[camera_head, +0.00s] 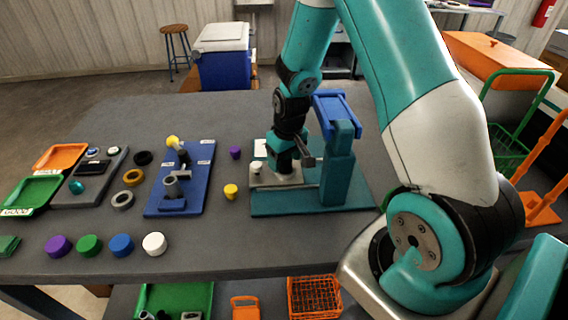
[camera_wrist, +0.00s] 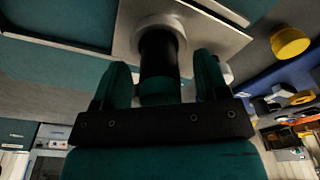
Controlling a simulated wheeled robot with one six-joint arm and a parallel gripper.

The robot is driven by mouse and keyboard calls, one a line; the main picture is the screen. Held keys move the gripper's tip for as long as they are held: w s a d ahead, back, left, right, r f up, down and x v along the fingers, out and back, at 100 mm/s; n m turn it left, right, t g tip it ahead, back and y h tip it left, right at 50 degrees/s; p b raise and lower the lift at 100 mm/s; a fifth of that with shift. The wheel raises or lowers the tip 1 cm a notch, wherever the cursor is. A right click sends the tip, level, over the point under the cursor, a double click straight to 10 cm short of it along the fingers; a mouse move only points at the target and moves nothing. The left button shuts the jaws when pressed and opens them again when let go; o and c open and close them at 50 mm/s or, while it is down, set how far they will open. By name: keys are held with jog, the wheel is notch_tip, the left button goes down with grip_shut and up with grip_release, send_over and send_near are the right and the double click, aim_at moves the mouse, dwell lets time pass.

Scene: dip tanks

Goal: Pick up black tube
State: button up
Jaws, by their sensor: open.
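The black tube (camera_wrist: 158,58) shows in the wrist view, with a pale round collar (camera_wrist: 160,30) around its far end, against a light metal plate (camera_wrist: 205,38). My gripper (camera_wrist: 162,82) is open, with one finger on each side of the tube. Whether the fingers touch it cannot be told. In the head view my gripper (camera_head: 287,160) is low over the metal plate (camera_head: 276,181) on the teal base (camera_head: 300,203). There the tube cannot be told apart from the gripper.
A teal post with a blue top (camera_head: 340,130) stands close to the right of my gripper. A small white knob (camera_head: 257,167) is on the plate's left. A yellow cylinder (camera_head: 231,191) and a blue board (camera_head: 190,207) lie left. The table front is partly clear.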

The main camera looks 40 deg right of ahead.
jog(key=c, duration=1.1)
jog(key=shift+r, duration=0.15)
